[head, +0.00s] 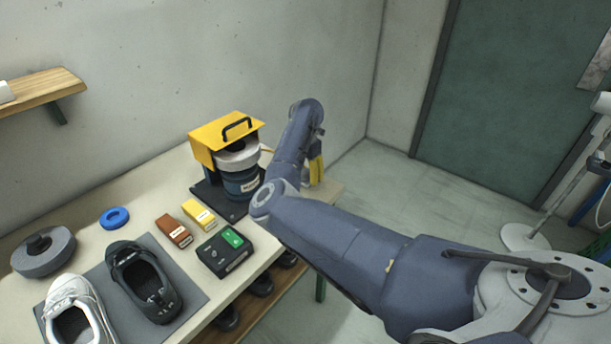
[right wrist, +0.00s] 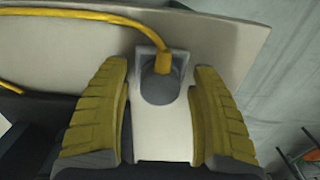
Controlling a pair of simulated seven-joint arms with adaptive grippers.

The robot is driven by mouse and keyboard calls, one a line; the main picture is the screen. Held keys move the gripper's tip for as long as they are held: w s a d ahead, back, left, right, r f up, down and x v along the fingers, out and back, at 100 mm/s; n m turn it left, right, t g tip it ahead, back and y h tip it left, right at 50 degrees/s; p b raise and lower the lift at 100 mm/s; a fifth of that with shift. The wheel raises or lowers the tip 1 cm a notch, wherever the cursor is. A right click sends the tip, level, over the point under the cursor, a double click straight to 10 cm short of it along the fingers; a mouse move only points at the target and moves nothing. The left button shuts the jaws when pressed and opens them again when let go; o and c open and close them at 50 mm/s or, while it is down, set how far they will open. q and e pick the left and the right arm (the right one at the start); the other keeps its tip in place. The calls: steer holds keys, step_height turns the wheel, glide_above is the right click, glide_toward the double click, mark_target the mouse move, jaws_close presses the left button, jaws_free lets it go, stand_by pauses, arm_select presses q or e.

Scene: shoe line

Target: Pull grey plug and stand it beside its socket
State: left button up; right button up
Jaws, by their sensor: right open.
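The grey plug (right wrist: 160,88) shows in the right wrist view with a yellow cable (right wrist: 163,62) rising from it. A light grey surround, which looks like its socket (right wrist: 144,56), frames it near the table edge. My right gripper (right wrist: 160,112) is open, with one yellow ridged finger on each side of the plug and a visible gap to both. In the head view my right gripper (head: 315,165) is at the table's far right end, mostly behind my arm. The plug and socket are hidden there. My left gripper is in neither view.
The table (head: 90,226) holds a yellow-hooded machine (head: 222,132) close left of my right arm. A green-and-black box (head: 226,252), a yellow box (head: 199,214), a brown box (head: 173,231) and shoes (head: 144,280) stand nearer.

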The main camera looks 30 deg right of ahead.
mark_target(306, 169)
stand_by(0.4)
jaws_close()
stand_by(0.4)
steer(key=shift+r, duration=0.15)
steer(key=shift+r, duration=2.75)
steer(key=shift+r, duration=0.1)
